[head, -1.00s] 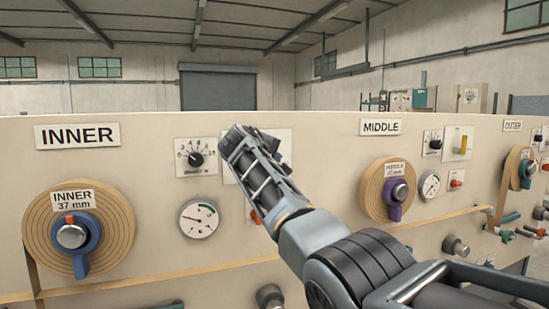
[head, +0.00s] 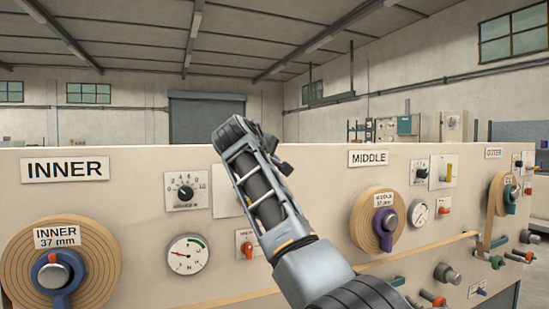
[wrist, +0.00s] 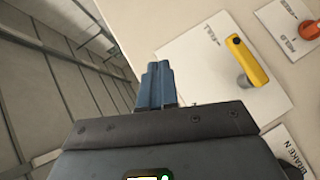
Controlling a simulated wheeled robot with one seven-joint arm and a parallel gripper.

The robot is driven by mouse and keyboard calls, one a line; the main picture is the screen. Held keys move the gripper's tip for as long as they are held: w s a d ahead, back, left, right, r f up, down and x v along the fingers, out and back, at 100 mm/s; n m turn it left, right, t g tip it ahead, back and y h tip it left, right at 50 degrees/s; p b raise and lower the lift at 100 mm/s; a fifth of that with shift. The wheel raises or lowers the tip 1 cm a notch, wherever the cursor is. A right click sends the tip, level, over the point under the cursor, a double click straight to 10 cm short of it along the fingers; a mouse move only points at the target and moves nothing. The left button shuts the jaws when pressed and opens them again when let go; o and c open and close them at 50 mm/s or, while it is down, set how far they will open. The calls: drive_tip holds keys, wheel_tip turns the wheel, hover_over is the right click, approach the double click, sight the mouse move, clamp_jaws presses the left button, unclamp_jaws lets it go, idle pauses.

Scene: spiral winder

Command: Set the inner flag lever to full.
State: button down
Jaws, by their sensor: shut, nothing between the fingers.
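The inner flag lever is a yellow handle (wrist: 247,62) on a grey pivot, on a white plate (wrist: 205,62) with lettering at its ends. In the wrist view it lies right of my gripper's shut blue fingers (wrist: 158,72), with a visible gap. The fingers appear apart from the lever and hold nothing. In the head view my forearm and wrist hide this lever; only the left part of its plate (head: 227,198) shows. The fingertips are not clear there.
A red knob (wrist: 309,29) and a brake dial plate (wrist: 292,150) flank the lever plate. The INNER spool (head: 98,265), dial (head: 185,193) and gauge (head: 187,255) are left of my arm. The MIDDLE spool (head: 360,222) and another yellow lever (head: 448,172) are right.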

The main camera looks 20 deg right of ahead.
drive_tip(key=shift+s+r, duration=1.05)
